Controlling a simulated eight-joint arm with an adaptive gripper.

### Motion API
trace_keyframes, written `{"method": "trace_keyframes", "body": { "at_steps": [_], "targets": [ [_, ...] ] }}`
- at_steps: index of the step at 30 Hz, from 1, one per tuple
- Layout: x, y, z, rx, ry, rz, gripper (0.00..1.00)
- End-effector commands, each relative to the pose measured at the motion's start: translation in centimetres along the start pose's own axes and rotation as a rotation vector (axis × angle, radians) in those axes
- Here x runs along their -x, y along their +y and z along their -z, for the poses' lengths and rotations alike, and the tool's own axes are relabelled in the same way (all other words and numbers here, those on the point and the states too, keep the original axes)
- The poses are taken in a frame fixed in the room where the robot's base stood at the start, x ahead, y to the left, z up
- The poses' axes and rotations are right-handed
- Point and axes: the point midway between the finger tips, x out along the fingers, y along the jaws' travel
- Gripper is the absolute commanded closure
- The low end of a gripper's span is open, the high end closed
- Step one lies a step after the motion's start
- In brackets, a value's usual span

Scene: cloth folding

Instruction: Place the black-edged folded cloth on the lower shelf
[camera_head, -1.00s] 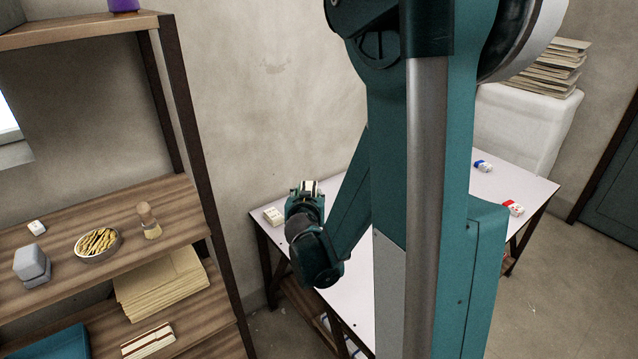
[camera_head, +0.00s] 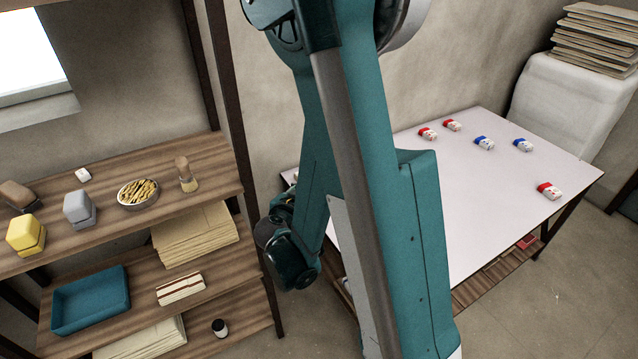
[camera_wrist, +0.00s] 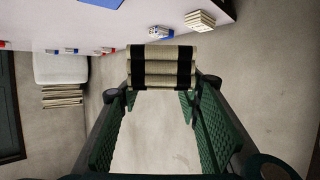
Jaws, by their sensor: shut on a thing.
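The black-edged folded cloth (camera_wrist: 160,68) is beige, in stacked layers, with a black band at each side. My gripper (camera_wrist: 160,98) is shut on it in the wrist view, a finger on either side. In the head view my arm hides the cloth and the fingertips; my wrist is between the shelf unit and the white table. The shelf unit at left has a middle board (camera_head: 110,217) and a lower board (camera_head: 140,284). A red-striped folded cloth (camera_head: 181,288) lies on the lower board.
Another board beneath holds papers and a small dark jar (camera_head: 219,328). Several red- or blue-banded white pieces lie on the white table (camera_head: 500,210).

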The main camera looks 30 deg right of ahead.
Motion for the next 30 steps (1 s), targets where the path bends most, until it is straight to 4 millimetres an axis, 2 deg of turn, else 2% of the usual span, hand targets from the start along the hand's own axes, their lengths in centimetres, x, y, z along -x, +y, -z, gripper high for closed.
{"method": "trace_keyframes", "body": {
  "at_steps": [4,17,30],
  "targets": [
    [1.7,-0.9,-0.9,-0.012,-0.008,-0.036,0.82],
    [7.0,-2.3,-3.6,-0.059,-0.017,-0.160,0.82],
    [14.1,-2.6,-5.8,-0.108,-0.001,-0.284,0.82]
  ]
}}
